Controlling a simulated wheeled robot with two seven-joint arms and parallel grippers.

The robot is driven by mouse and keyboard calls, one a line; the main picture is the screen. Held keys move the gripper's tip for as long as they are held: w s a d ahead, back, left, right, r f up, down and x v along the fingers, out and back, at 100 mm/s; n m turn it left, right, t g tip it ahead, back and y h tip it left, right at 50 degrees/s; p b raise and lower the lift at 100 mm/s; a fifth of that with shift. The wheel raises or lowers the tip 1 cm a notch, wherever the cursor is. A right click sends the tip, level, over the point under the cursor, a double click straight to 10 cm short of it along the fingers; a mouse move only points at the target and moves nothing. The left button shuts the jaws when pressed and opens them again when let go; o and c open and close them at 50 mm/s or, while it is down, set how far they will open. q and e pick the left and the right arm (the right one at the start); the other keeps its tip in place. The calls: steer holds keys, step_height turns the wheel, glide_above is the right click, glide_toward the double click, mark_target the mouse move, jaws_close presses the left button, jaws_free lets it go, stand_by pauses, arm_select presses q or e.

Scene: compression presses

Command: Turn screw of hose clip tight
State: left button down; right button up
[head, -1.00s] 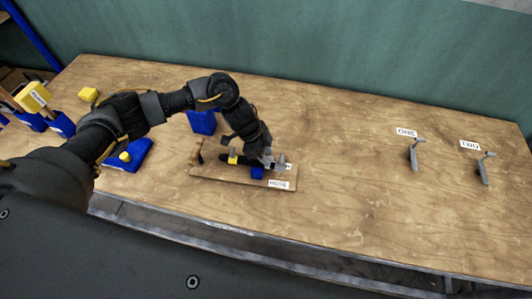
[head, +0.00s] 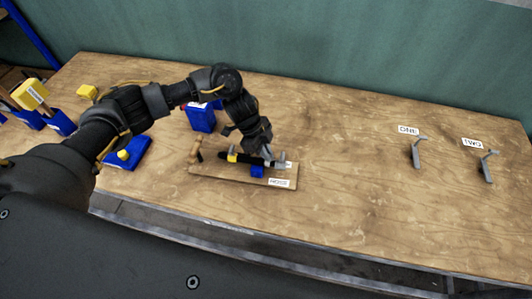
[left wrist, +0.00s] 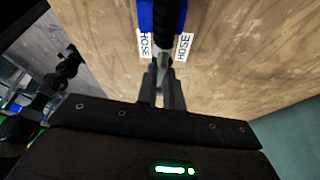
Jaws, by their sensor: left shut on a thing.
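A black hose (head: 250,160) with a yellow band (head: 232,157) lies along a wooden board (head: 215,177) labelled HOSE. It also shows in the left wrist view (left wrist: 170,18), between two HOSE labels, with a blue block beside it. My left gripper (head: 267,153) is over the right part of the hose, pointing down. In the left wrist view its fingers (left wrist: 161,80) are close together around a small grey part at the hose, at the clip's screw; the fingers hide most of the clip and screw. My right gripper is not in view.
A blue block with a yellow knob (head: 127,154) is at left. Grey tools (head: 416,152) and (head: 487,167) stand at right by labels. The table middle-right is clear.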

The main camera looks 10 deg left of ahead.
arm_select(q)
steer(key=m+b, duration=0.1)
steer(key=m+g+b, duration=0.1)
steer(key=shift+w+f+m, duration=0.2)
steer(key=shift+m, duration=0.2)
steer(key=m+g+y+b, duration=0.1)
steer(key=m+b, duration=0.1)
steer(key=m, duration=0.1)
steer(key=shift+d+r+m, duration=0.1)
steer(key=shift+r+m, duration=0.05)
steer(key=shift+m, duration=0.15)
steer(key=m+b, duration=0.1)
steer(key=m, duration=0.1)
steer(key=m+g+y+b, duration=0.1)
steer(key=m+b, duration=0.1)
steer(key=m, duration=0.1)
steer(key=shift+w+d+y, duration=0.15)
steer(key=shift+y, duration=0.15)
steer(key=shift+m+g+y+b, duration=0.4)
steer(key=shift+m+y+b, duration=0.4)
steer(key=shift+m, duration=1.3)
steer(key=shift+r, duration=0.1)
steer(key=c, duration=1.5)
jaws_free()
